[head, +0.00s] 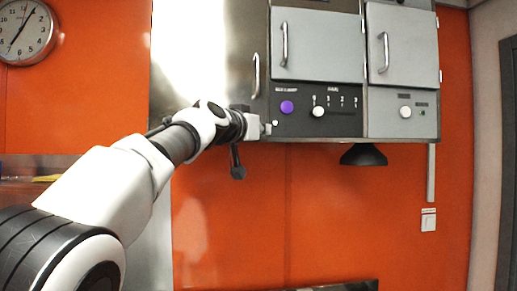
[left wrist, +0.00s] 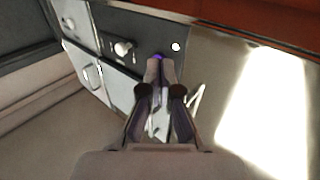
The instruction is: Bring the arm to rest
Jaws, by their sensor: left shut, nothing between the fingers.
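My left arm reaches in from the lower left of the head view. My left gripper (head: 266,128) is at the lower left corner of the control panel (head: 345,124), just left of and below the purple knob (head: 287,106). In the left wrist view the gripper (left wrist: 161,68) has its two fingers together, with nothing between them. The purple knob (left wrist: 158,55) shows only partly there, just beyond the fingertips. I cannot tell whether the fingertips touch the panel. My right gripper is in neither view.
Grey cabinet doors with handles (head: 317,45) sit above the panel. A white knob (head: 318,111) is right of the purple one. A black cone-shaped fixture (head: 363,155) hangs below. A clock (head: 24,30) is on the orange wall. The space below the cabinet looks clear.

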